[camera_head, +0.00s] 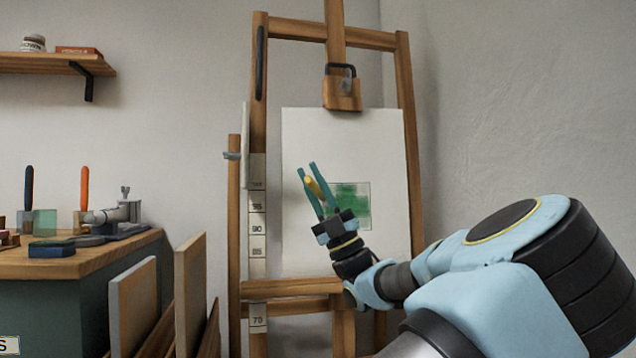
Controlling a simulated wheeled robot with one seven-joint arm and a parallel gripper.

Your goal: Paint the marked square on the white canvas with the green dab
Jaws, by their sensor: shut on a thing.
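The white canvas (390,138) stands upright on the wooden easel (406,90). The marked square (362,190) is a thin outline right of the canvas's middle. Uneven green paint covers much of the square, with paler parts at its left and edges. My gripper (309,172), with long teal fingers, is in front of the canvas, left of the square. It is shut on a small yellowish thing (321,187) between the fingers. The fingers hide most of this thing, so I cannot tell whether it is the green dab or whether it touches the canvas.
A shelf (40,63) hangs above.

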